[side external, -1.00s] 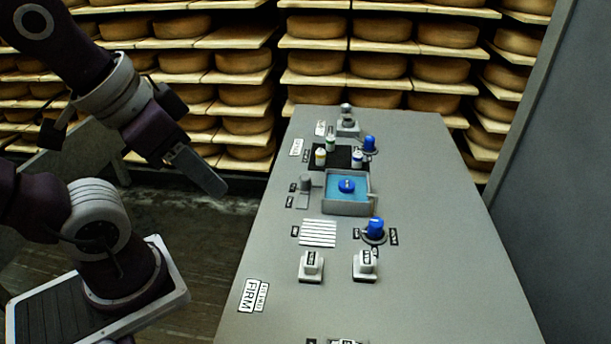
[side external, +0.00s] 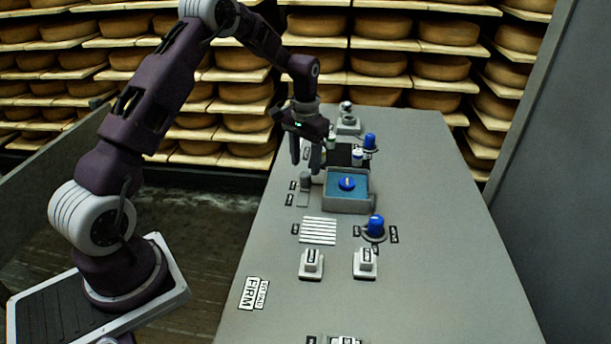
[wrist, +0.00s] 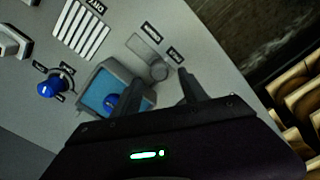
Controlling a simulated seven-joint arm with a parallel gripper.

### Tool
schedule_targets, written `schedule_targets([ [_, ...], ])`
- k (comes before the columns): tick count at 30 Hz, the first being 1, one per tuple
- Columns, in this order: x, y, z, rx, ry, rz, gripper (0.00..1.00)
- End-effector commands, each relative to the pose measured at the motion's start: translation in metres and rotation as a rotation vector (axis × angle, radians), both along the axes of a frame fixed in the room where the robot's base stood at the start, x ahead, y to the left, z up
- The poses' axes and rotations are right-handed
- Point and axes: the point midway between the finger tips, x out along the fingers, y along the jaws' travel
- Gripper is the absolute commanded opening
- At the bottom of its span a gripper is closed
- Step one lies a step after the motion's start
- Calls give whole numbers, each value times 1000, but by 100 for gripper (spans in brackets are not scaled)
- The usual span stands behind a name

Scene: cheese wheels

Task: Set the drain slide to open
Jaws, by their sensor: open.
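The drain slide appears to be the grey slide with a round knob (side external: 306,180) on the panel, left of a grey basin of blue water (side external: 347,205). Its knob is at the far end of its short track, and the bare track (side external: 303,200) runs toward the near side. In the wrist view the knob (wrist: 159,70) is just beyond my fingertips. My gripper (side external: 304,168) points down, open and empty, above and slightly behind the knob, apparently not touching it. The wrist view also shows both fingers (wrist: 160,82) apart.
A blue float or knob (side external: 347,184) is in the basin. Blue knobs (side external: 376,227), a slatted grille (side external: 318,231) and two white switches (side external: 311,264) are around.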

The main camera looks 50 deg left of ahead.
Motion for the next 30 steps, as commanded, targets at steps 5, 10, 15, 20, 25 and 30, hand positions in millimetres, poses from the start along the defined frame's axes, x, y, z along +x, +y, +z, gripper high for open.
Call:
schedule_targets([
  [5, -1, -1, -35, -2, 3, -1, 50],
  [10, 0, -1, -49, -1, 0, -1, 50],
  [15, 0, -1, -50, 0, 0, -1, 50],
  [20, 0, -1, -49, 0, 0, -1, 29],
  [25, 0, -1, -49, 0, 0, -1, 0],
  [30, 0, -1, -49, 0, 0, -1, 0],
])
